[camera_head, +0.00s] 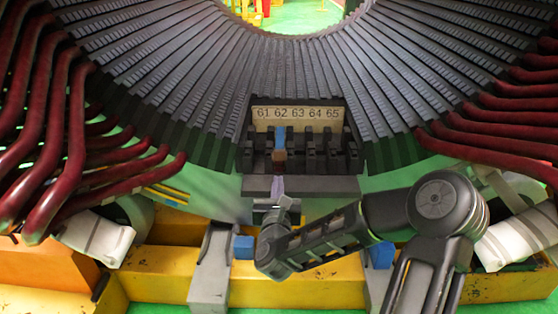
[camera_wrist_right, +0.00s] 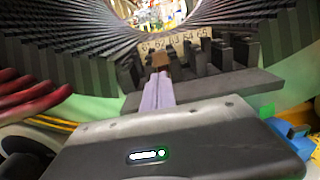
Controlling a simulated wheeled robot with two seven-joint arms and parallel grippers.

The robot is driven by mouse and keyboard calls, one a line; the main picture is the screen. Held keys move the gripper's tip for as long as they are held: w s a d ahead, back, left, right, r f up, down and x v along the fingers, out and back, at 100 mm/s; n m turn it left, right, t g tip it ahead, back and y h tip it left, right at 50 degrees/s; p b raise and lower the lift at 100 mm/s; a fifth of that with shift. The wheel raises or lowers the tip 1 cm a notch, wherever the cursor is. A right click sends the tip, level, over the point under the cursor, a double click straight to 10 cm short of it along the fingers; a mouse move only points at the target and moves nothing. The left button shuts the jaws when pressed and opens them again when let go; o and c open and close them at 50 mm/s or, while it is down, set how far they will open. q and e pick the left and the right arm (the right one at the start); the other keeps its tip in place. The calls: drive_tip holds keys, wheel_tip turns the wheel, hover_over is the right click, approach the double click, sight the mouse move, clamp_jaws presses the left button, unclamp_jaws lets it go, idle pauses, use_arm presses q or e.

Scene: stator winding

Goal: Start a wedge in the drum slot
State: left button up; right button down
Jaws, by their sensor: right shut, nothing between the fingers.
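The drum slot block (camera_head: 315,165) stands at the foot of the drum, under a plate marked 61 to 65. A blue strip (camera_head: 280,137) lies in the slot below number 62. A small brown block (camera_head: 279,156), which looks like a wedge end, sits at the front of that slot; it also shows in the right wrist view (camera_wrist_right: 160,61). My right gripper (camera_head: 277,184) is shut and empty, its narrow purple-grey fingers pointing at the brown block from the front. In the right wrist view the fingertips (camera_wrist_right: 159,76) lie just below it; I cannot tell whether they touch. My left gripper is out of view.
The ribbed grey drum (camera_head: 180,75) fills the back. Dark red bent bars (camera_head: 75,130) crowd the left, and more (camera_head: 500,135) the right. A yellow frame (camera_head: 290,284) with grey supports (camera_head: 213,265) runs below my right arm. A grey ledge (camera_head: 330,186) fronts the slot block.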

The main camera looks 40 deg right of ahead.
sight(279, 157)
drive_tip(key=b+x, duration=0.3)
drive_tip(key=x, duration=0.6)
drive_tip(key=shift+d+f, duration=0.1)
drive_tip(key=shift+d, duration=0.05)
drive_tip(key=shift+w+d, duration=0.3)
drive_tip(key=shift+w, duration=0.15)
drive_tip(key=shift+b+x, duration=0.3)
drive_tip(key=shift+x, duration=0.8)
drive_tip(key=shift+s, duration=0.1)
